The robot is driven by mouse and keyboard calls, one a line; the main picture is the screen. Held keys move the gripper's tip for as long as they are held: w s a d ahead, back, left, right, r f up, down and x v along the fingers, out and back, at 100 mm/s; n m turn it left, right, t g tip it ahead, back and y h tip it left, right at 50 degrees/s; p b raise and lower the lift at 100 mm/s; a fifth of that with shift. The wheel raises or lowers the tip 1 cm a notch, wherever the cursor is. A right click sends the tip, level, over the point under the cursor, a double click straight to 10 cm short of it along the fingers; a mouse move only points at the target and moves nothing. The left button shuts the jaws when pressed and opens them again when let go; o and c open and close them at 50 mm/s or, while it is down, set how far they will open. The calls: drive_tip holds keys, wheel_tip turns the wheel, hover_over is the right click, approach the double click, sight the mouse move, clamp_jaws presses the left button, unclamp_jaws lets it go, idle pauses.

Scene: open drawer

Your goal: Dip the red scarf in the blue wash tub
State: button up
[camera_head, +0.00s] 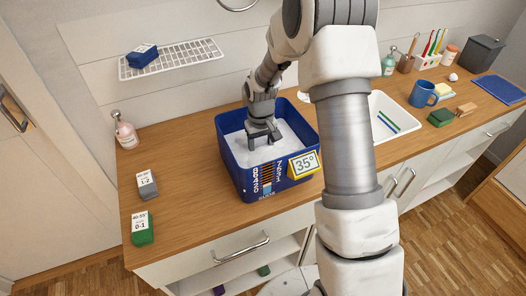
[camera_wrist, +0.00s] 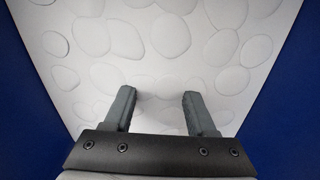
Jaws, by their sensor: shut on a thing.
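The blue wash tub (camera_head: 232,170) stands on the wooden counter, filled with white, bubbly suds (camera_head: 237,146). Its front carries white lettering, a coloured scale and a yellow-edged "35°" sign (camera_head: 304,164). My gripper (camera_head: 265,141) points down inside the tub, with its fingertips at the suds. In the wrist view my two grey fingers (camera_wrist: 160,105) stand apart, their ends reaching the white bubbly surface. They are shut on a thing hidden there. No red scarf shows in either view, and I cannot tell from the pictures what is held.
Grey (camera_head: 148,190) and green (camera_head: 142,234) labelled blocks and a pink soap bottle (camera_head: 125,131) stand left of the tub. A wire shelf (camera_head: 172,60) holds a blue labelled block. Right are a white tray (camera_head: 392,108) and a blue mug (camera_head: 423,94). My arm hides part of the counter.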

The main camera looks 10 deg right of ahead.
drive_tip(key=shift+s+d, duration=0.1)
drive_tip(key=shift+d, duration=0.05)
drive_tip(key=shift+s+d, duration=0.25)
drive_tip(key=shift+d, duration=0.1)
drive_tip(key=shift+d, duration=0.1)
idle(0.4)
drive_tip(key=shift+s+d, duration=0.3)
drive_tip(key=shift+d, duration=0.1)
drive_tip(key=shift+a, duration=0.1)
drive_tip(key=shift+w+a, duration=0.3)
drive_tip(key=shift+a, duration=0.1)
drive_tip(key=shift+r, duration=0.15)
idle(0.5)
